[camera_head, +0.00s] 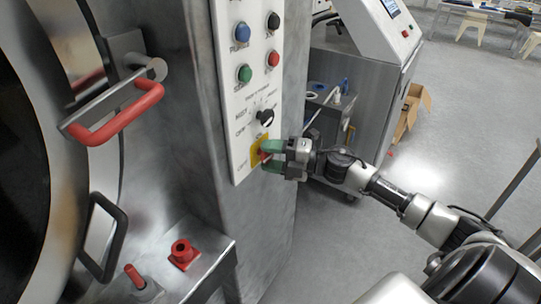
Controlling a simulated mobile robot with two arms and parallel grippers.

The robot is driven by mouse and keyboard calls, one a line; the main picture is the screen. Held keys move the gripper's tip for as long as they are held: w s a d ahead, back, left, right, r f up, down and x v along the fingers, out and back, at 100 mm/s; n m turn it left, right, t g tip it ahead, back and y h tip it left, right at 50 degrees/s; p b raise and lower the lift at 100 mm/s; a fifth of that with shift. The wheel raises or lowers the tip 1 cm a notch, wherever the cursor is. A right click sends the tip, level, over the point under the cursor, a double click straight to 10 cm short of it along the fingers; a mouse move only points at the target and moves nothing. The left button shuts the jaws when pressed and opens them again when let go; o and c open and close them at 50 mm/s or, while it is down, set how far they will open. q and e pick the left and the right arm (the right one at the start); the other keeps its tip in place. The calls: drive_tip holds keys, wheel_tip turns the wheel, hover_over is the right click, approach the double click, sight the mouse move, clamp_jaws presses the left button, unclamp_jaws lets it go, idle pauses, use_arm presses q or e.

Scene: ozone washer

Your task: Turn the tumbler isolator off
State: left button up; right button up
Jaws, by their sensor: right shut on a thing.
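The tumbler isolator (257,158) is a red switch on a yellow plate, low on the white control panel (240,113) of the steel washer. My right gripper (268,155) comes in from the right with green fingertips and is shut on the isolator's red knob. The fingers cover much of the knob, so its exact angle is hard to tell. My left gripper is not in view.
Above the isolator are a black selector knob (265,117), green, red and blue buttons. A red door handle (115,112) sticks out at left. A steel cart (362,80) and a cardboard box (408,112) stand behind my right arm. Open floor lies at right.

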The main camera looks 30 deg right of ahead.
idle(0.4)
drive_tip(key=o, duration=0.9)
drive_tip(key=shift+s, duration=0.1)
drive_tip(key=shift+s+d+f, duration=0.15)
drive_tip(key=shift+d, duration=0.1)
drive_tip(key=b+v, duration=0.2)
drive_tip(key=v, duration=0.8)
